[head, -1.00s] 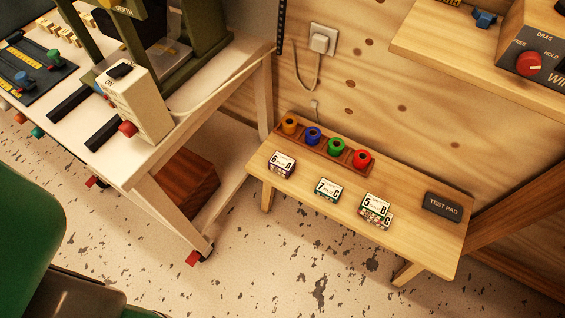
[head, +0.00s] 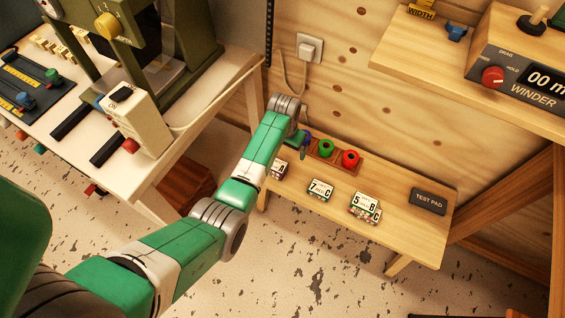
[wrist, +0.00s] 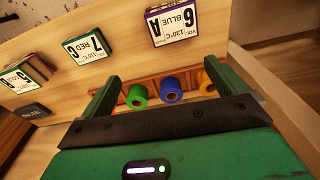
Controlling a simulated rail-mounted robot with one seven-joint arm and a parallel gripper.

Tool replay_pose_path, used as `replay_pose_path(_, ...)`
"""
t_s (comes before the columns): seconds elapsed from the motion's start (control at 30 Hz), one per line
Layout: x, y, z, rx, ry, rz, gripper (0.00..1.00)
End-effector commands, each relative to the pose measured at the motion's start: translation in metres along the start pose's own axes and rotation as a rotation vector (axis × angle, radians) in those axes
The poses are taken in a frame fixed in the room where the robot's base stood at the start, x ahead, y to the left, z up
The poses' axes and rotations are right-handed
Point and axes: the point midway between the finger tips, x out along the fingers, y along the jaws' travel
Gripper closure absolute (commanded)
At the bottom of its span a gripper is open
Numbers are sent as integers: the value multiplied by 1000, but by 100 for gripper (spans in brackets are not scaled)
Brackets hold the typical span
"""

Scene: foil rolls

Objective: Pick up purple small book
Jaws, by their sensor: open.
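The purple small book is a little block with a purple edge and a white label reading 6 BLUE A. In the wrist view the purple book (wrist: 175,27) lies at the top, beyond my fingertips and apart from them. In the head view the purple book (head: 279,170) is partly hidden by my arm on the bench's left end. My gripper (head: 299,141) hangs over that end near the spools, its fingers hard to make out there. In the wrist view my gripper (wrist: 160,84) shows two green fingers wide apart, with nothing held between them.
A 7 RED C book (head: 320,189) and a stack topped with a 5 B label (head: 365,207) lie farther right on the bench. Green (head: 326,148), red (head: 350,158) and blue (wrist: 171,92) spools stand in a rack behind. A test pad (head: 429,200) lies at the right end.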

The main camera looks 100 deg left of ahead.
Motion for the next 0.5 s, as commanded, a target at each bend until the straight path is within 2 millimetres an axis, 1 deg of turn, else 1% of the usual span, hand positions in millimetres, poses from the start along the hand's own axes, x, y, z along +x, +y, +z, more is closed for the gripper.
replay_pose_path(0.03,8,-17,14,-30,-47,4,2)
replay_pose_path(0.1,15,-29,26,-53,-88,9,2)
replay_pose_path(0.13,17,-32,29,-59,-97,10,2)
replay_pose_path(0.27,21,-33,32,-62,-104,11,2)
replay_pose_path(0.43,42,-32,33,-60,-102,11,2)
replay_pose_path(0.5,47,-32,33,-60,-101,11,2)
